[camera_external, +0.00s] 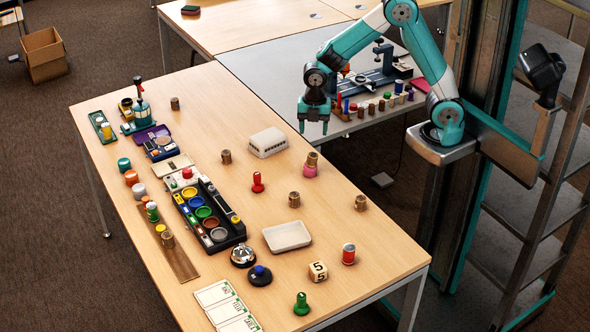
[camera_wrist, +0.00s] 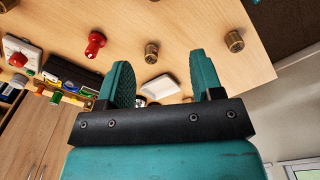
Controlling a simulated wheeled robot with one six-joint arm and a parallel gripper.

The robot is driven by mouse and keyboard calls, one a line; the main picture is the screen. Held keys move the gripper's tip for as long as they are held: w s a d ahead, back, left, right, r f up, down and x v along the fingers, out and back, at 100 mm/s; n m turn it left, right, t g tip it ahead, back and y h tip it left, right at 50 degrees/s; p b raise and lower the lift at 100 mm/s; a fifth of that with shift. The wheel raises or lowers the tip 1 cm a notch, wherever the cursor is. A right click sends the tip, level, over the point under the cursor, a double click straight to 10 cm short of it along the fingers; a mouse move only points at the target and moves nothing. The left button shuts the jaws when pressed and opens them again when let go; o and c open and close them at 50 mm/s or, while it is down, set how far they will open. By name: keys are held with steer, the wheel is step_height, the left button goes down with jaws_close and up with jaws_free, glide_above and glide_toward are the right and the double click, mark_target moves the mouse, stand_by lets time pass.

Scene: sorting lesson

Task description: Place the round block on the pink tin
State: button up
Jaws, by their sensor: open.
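The pink tin (camera_external: 310,172) stands on the wooden table near its right side. A brown round block (camera_external: 312,158) rests on top of it, upright. Several similar brown round blocks stand apart on the table, among them one left of the tin (camera_external: 226,156), one below it (camera_external: 294,200) and one farther right (camera_external: 361,203). My gripper (camera_external: 313,127) is open and empty, raised in the air near the table's far edge. In the wrist view my open fingers (camera_wrist: 160,60) show with two brown round blocks (camera_wrist: 152,50) (camera_wrist: 235,41) beyond them. The pink tin cannot be made out there.
A red pawn (camera_external: 258,182), a white ridged box (camera_external: 268,142) and an empty white tray (camera_external: 287,236) stand near the tin. A dark paint tray (camera_external: 231,236) lies left of them. A number cube (camera_external: 318,271) and a red-topped spool (camera_external: 348,254) stand near the front.

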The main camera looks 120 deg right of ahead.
steer(key=s+a+r+m+y, duration=0.1)
steer(key=a+r, duration=0.3)
steer(key=a, duration=0.8)
steer(key=s+a+r+y, duration=0.1)
steer(key=a+r, duration=0.2)
steer(key=a, duration=0.8)
steer(key=s+a+r+m+y, duration=0.2)
steer(key=s+a+r, duration=0.1)
steer(key=s+a, duration=1)
steer(key=shift+s+a+r, duration=0.15)
steer(key=shift+s+r, duration=0.05)
steer(key=shift+s, duration=0.15)
